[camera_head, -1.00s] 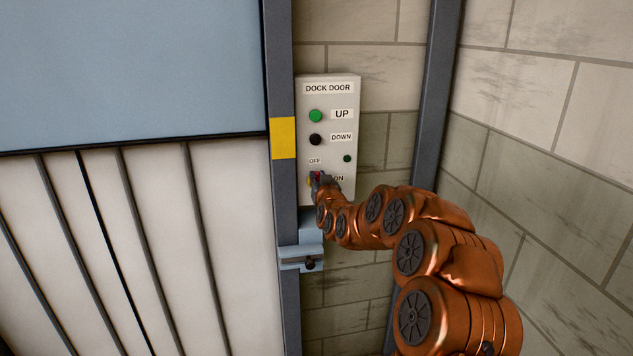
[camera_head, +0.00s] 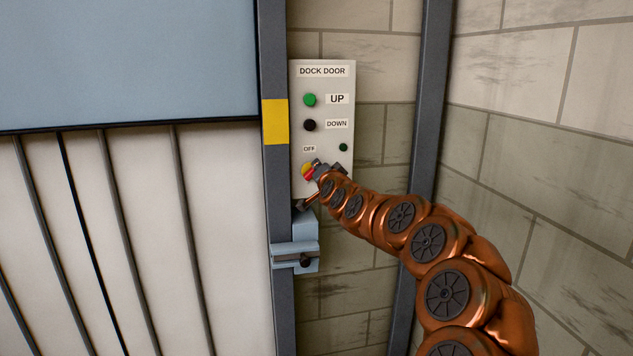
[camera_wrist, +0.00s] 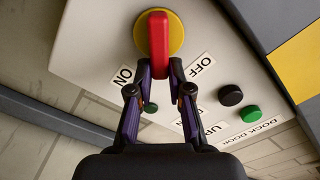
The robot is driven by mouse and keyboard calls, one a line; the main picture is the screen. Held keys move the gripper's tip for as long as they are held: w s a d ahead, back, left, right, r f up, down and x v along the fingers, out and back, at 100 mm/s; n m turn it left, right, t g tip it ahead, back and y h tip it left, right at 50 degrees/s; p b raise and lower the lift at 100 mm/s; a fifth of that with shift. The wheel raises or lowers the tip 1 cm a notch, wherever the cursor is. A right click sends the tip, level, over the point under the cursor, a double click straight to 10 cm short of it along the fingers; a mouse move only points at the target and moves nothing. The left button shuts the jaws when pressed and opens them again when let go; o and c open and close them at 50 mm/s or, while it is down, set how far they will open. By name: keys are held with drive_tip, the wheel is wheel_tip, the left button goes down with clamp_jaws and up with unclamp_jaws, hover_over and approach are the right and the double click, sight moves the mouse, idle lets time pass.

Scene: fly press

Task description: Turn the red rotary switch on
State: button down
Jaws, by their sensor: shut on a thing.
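The red rotary switch (camera_head: 309,173) has a red bar handle on a yellow disc, low on the white DOCK DOOR panel (camera_head: 347,90). In the wrist view the red handle (camera_wrist: 158,32) stands upright in the picture across its yellow disc (camera_wrist: 176,34). Its lower end lies between the ON label (camera_wrist: 124,75) and the OFF label (camera_wrist: 200,66). My gripper (camera_wrist: 160,68) is shut on that end, one finger on each side. In the head view my gripper (camera_head: 319,169) covers the switch's right side and the ON label.
A green UP button (camera_head: 310,100), a black DOWN button (camera_head: 310,125) and a small dark green lamp (camera_head: 343,147) sit above the switch. A blue-grey bracket (camera_head: 296,255) is below. A door post (camera_head: 275,190) stands close on the left; the block wall is right.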

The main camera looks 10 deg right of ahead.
drive_tip(key=shift+d+f+m+b, duration=0.1)
drive_tip(key=shift+f+m+b, duration=0.25)
drive_tip(key=shift+m+b, duration=0.75)
drive_tip(key=shift+d+f+m+b, duration=0.1)
drive_tip(key=shift+f+m+b, duration=0.35)
drive_tip(key=shift+m, duration=1.2)
drive_tip(key=shift+d+f+m+b, duration=0.1)
drive_tip(key=shift+f+m+b, duration=0.1)
drive_tip(key=shift+m+b, duration=0.95)
drive_tip(key=shift+m, duration=0.4)
drive_tip(key=c, duration=1.1)
unclamp_jaws()
